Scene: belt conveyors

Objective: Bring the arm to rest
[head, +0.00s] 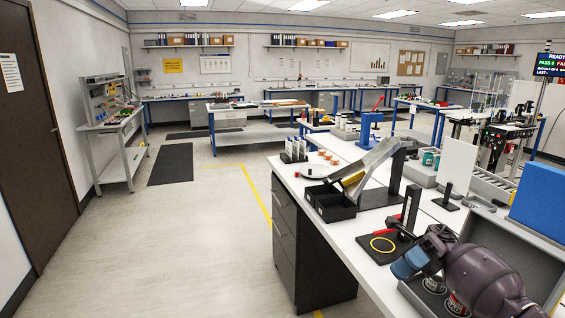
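My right arm comes in from the lower right, over the white worktop (345,240). My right gripper (410,262) is at its end, low in the head view, close to a black pad with a yellow ring (383,245). A blue part shows at the gripper's tip. I cannot tell whether it belongs to the gripper or is held, nor whether the fingers are open or shut. My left gripper and arm are not in view.
On the worktop are a black bin (330,204), a sloped metal chute (365,168), a white upright panel (456,167) and a blue block (540,203). Cans (456,304) stand below my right arm.

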